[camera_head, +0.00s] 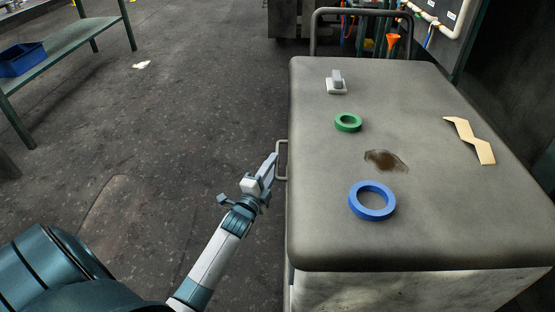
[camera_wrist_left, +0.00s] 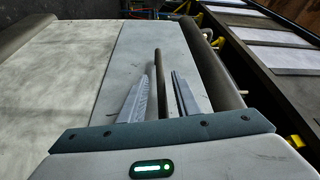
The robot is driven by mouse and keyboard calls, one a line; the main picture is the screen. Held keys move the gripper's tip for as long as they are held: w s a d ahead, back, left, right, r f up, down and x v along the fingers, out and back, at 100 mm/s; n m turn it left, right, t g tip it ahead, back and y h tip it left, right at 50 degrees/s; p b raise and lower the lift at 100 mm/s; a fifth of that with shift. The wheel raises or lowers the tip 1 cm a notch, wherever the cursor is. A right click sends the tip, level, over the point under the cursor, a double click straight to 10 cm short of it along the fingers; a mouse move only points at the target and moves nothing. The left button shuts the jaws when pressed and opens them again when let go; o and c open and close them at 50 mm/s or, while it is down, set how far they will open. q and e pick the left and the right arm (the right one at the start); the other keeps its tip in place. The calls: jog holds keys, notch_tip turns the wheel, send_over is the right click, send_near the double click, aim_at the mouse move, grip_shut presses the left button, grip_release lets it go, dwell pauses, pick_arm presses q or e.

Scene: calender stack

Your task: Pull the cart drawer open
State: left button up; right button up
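The cart (camera_head: 330,225) stands at the right with a grey top. The drawer handle (camera_head: 279,160) is a thin bar loop on the cart's left side, just below the top's edge. My left gripper (camera_head: 271,167) is beside this handle. In the left wrist view, the handle bar (camera_wrist_left: 158,62) runs between the two fingers of my left gripper (camera_wrist_left: 163,84), with a gap on each side. The fingers are open and not closed on the bar. A pale drawer front (camera_wrist_left: 125,50) shows behind the bar. My right gripper is not in view.
On the cart top lie a blue ring (camera_head: 357,209), a green ring (camera_head: 348,129), a grey-white block (camera_head: 337,86), a tan zigzag piece (camera_head: 470,141) and a brown stain. A green bench (camera_head: 65,42) with a blue bin (camera_head: 22,60) stands far left. The floor left of the cart is free.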

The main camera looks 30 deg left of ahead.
pick_arm(q)
jog(key=shift+w+a+r, duration=0.1)
jog(key=shift+w+a, duration=0.1)
jog(key=shift+w, duration=0.8)
jog(key=shift+w+a+r, duration=0.1)
jog(key=shift+w+a, duration=0.05)
jog(key=shift+w, duration=0.85)
grip_shut()
